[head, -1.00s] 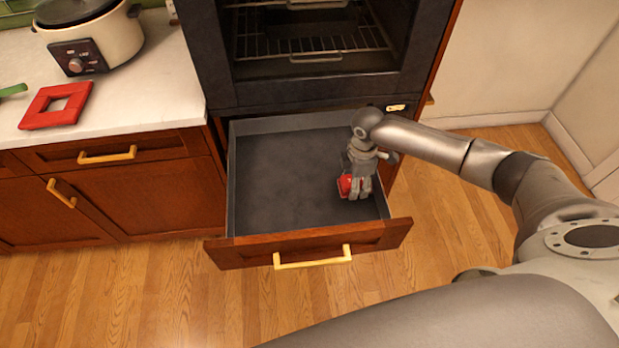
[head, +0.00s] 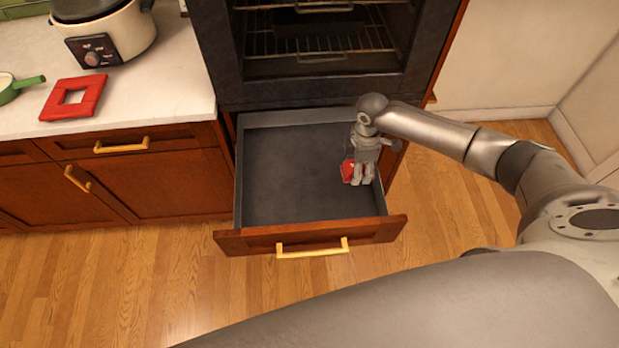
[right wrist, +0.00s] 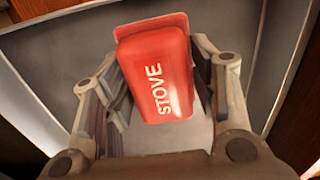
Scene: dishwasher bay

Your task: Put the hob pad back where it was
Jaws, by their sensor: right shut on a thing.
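The hob pad (right wrist: 156,75) is a red block with STOVE in white letters, seen in the right wrist view. It shows as a small red patch in the head view (head: 347,171), partly hidden by the fingers. My right gripper (head: 362,179) is shut on it, with a finger on each side in the right wrist view (right wrist: 160,95). The gripper points down inside the open drawer (head: 290,175), near its right wall. I cannot tell whether the pad touches the drawer floor. My left gripper is out of view.
The drawer, under the oven (head: 315,45), looks otherwise empty. Its wooden front has a yellow handle (head: 312,248). On the counter (head: 150,90) at left are a red square frame (head: 73,98), a slow cooker (head: 105,35) and a green-handled pan (head: 28,82).

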